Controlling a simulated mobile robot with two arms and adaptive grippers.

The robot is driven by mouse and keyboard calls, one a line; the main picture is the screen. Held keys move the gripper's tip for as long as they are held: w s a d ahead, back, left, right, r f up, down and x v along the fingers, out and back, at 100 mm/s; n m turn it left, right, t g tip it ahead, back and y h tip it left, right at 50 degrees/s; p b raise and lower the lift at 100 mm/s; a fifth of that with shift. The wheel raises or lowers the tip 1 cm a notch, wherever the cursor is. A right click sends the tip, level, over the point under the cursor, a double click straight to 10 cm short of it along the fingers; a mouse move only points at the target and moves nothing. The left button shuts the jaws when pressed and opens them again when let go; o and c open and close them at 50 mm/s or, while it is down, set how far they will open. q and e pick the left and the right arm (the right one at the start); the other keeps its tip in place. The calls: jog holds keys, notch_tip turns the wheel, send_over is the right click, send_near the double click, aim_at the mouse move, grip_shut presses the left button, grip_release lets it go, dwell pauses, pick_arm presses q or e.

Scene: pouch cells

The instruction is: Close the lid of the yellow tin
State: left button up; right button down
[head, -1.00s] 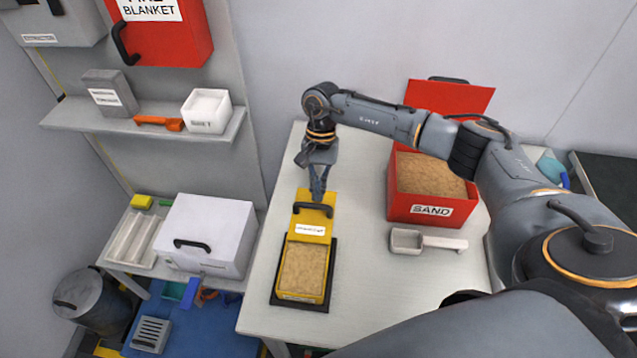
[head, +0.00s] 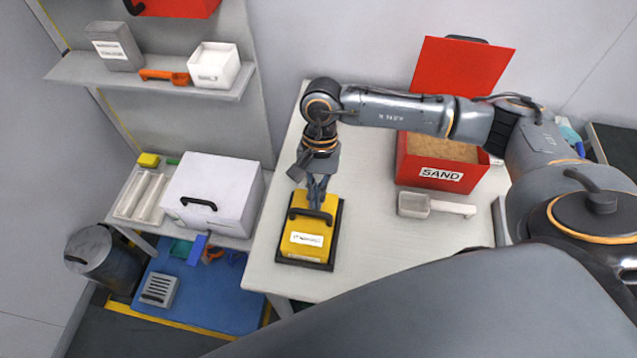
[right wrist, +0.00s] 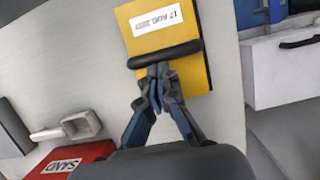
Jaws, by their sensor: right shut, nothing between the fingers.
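The yellow tin (head: 304,254) sits on a dark mat (head: 334,232) on the pale table. Its yellow lid (head: 316,226) lies over the top, so the sand inside is hidden. The lid has a black handle (head: 310,214) and a white label. In the right wrist view the lid (right wrist: 150,45) and its handle (right wrist: 165,54) also show. My right gripper (head: 317,204) is shut and empty, at the handle end of the lid. In the right wrist view its fingertips (right wrist: 157,72) are right by the handle; I cannot tell whether they touch. My left gripper is not in view.
A red sand box (head: 442,179) with its lid raised stands on the table's right, behind a white scoop (head: 434,206). A white case (head: 212,196) stands on a lower bench at left. The table's front (head: 370,265) is clear.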

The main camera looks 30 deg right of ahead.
jog(key=shift+s+a, duration=0.1)
jog(key=shift+r, duration=0.25)
jog(key=v, duration=1.1)
jog(key=shift+d+r, duration=0.2)
jog(key=shift+r, duration=0.05)
